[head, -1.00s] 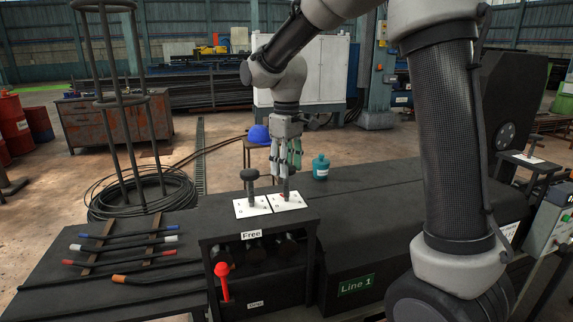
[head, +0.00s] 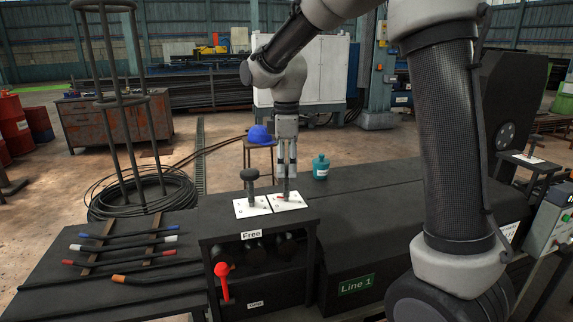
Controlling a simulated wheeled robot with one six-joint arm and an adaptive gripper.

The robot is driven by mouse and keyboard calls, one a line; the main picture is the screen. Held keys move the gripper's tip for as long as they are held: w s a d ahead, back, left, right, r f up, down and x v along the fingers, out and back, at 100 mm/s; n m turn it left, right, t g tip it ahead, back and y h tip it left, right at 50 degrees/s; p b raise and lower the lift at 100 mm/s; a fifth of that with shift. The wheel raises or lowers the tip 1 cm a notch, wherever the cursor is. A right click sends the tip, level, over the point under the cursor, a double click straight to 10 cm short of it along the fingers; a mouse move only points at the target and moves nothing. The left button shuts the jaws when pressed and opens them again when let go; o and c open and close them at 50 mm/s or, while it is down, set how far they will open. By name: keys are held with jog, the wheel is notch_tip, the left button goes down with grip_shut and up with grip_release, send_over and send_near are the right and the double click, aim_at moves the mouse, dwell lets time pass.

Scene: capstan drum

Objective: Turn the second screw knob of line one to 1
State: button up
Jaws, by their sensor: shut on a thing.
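Two screw knobs stand on white dial plates on the dark bench of line one. The first knob (head: 250,186) is upright on the left plate (head: 247,210), with a dark round head. The second knob (head: 287,195) stands on the right plate (head: 293,203); its upper part is hidden by my gripper. My gripper (head: 286,174) points straight down over the right plate, shut on the second knob. A small red mark shows on the right plate beside the knob. The numbers on the plates are too small to read.
A teal bottle (head: 320,167) stands on the bench right of my gripper. A red-handled lever (head: 222,270) hangs at the front below a "Free" label (head: 251,235). A green "Line 1" sign (head: 356,285) is on the front. A blue helmet (head: 259,133) rests on a stool behind.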

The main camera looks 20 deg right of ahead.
dwell(0.4)
jog(key=o, duration=1)
jog(key=shift+r, duration=0.1)
notch_tip(320, 180, up, 12)
jog(key=shift+f, duration=0.1)
